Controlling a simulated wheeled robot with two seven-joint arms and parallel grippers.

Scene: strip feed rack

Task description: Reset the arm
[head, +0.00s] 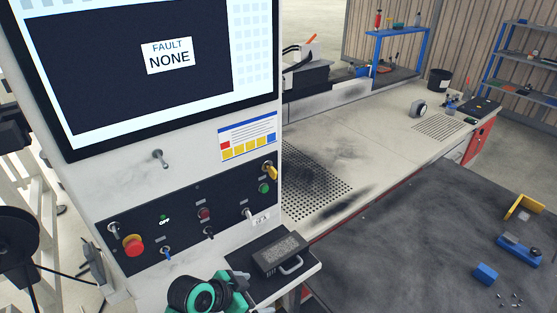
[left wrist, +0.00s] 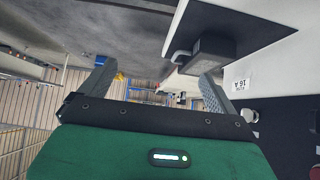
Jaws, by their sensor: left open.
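My left gripper (left wrist: 155,85) is open and empty in the left wrist view, its two grey fingers spread apart. Behind the fingers in that view are a dark block with a handle (left wrist: 212,52) and the grey floor area. In the head view, a green and black part of my left arm (head: 205,293) is low in front of the control panel (head: 185,228). The screen (head: 100,70) above the panel reads "FAULT NONE". The panel bears a red mushroom button (head: 132,245), a lit "OFF" label and several switches. My right gripper is not in view.
A black box with a handle (head: 282,255) sits on the small shelf right of the arm. Beyond is a pale worktable (head: 370,150) with perforated areas. A dark surface (head: 400,245) at the right holds a blue block (head: 485,273) and a yellow bracket (head: 524,207).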

